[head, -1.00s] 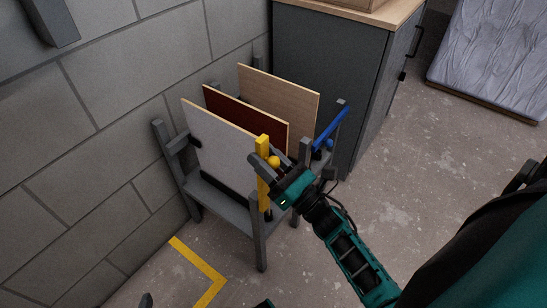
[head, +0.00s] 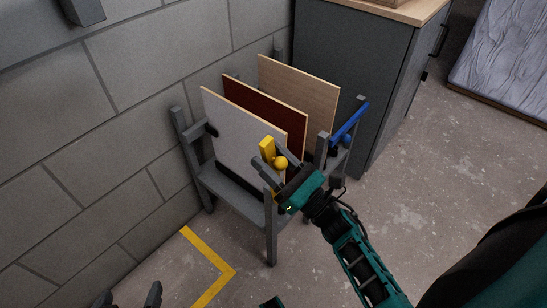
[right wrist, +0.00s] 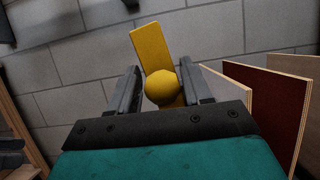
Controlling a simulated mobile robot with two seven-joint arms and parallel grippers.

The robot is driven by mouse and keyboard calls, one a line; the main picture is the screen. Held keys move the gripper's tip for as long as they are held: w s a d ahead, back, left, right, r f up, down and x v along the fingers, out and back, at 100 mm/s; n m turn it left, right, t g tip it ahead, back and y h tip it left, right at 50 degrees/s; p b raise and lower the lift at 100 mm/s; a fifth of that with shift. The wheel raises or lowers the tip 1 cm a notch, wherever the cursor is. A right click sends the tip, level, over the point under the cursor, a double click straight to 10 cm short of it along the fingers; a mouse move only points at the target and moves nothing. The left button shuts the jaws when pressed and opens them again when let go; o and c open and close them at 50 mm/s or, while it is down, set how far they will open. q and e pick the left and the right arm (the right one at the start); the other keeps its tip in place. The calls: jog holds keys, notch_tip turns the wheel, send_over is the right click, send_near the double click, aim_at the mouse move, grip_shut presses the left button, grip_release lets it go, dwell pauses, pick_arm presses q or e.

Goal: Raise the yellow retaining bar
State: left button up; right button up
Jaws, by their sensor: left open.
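The yellow retaining bar (head: 267,149) is at the front of a grey rack and has a round yellow knob (head: 281,162). It looks tilted, and its lower part is hidden behind my right gripper (head: 273,172). In the right wrist view the knob (right wrist: 162,87) sits between the two fingers, which look closed on it, and the bar (right wrist: 152,48) slants up behind it. My left gripper (head: 128,296) is open and empty at the bottom left edge of the head view.
The grey rack (head: 232,192) holds a grey, a dark red (head: 262,108) and a wood-coloured panel (head: 300,88) on edge. A blue bar (head: 350,122) is at its right. A dark cabinet (head: 350,75) stands behind, and a block wall (head: 120,120) is on the left.

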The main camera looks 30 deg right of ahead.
jog(key=shift+o, duration=1)
jog(key=shift+a+f, duration=0.1)
jog(key=shift+s+f, duration=0.1)
jog(key=shift+s, duration=0.15)
jog(key=v, duration=1.2)
jog(key=shift+s+d+b, duration=0.2)
jog(key=shift+d+b, duration=0.05)
jog(key=shift+b, duration=0.1)
jog(key=shift+w, duration=0.1)
